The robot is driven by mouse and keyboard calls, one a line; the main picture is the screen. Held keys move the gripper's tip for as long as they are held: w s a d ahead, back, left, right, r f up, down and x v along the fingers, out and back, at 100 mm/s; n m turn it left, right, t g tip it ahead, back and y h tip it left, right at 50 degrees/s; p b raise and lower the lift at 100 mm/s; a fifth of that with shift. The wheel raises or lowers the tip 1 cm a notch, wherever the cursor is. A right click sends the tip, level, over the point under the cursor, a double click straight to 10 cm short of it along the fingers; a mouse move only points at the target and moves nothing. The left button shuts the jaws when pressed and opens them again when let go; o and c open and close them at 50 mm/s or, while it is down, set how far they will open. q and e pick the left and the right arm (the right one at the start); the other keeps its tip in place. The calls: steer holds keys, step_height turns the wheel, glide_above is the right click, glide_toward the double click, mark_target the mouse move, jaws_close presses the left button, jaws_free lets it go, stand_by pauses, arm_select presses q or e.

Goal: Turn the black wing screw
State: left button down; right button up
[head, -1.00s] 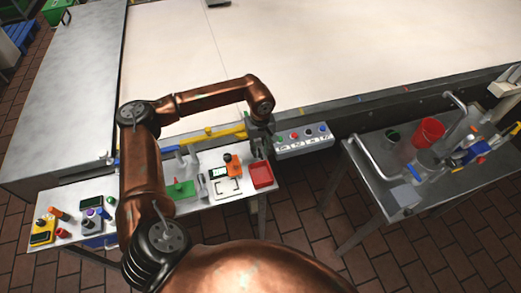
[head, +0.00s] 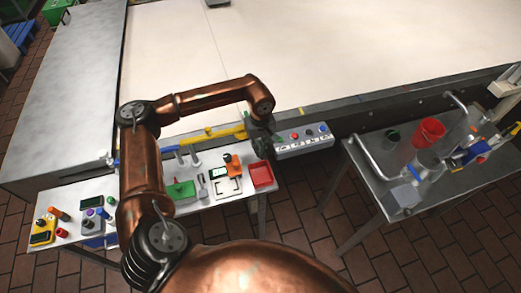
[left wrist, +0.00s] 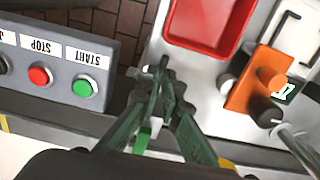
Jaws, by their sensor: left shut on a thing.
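My left gripper (left wrist: 163,88) points down beside the conveyor's front edge, between the control box and the small table. In the left wrist view its green fingers close together on something small and dark at their tips. It appears to be the black wing screw, mostly hidden by the fingers, so its wing angle cannot be told. In the head view the left gripper (head: 262,142) is a dark shape that covers this spot. My right gripper is not in view.
A control box (left wrist: 60,65) with red and green buttons is close on one side. A red tray (left wrist: 208,22) and an orange tool (left wrist: 258,80) are close on the other. A metal cart (head: 385,175) with a red cup (head: 427,132) stands at right.

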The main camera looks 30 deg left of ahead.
arm_select(q)
steer(key=n, duration=1.1)
steer(key=n+p, duration=0.1)
steer(key=n, duration=0.4)
steer(key=shift+n, duration=0.4)
steer(key=n, duration=0.3)
steer(key=shift+r+n+p, duration=0.1)
steer(key=shift+n+p, duration=0.5)
steer(key=shift+n, duration=1.2)
steer(key=c, duration=2.1)
jaws_free()
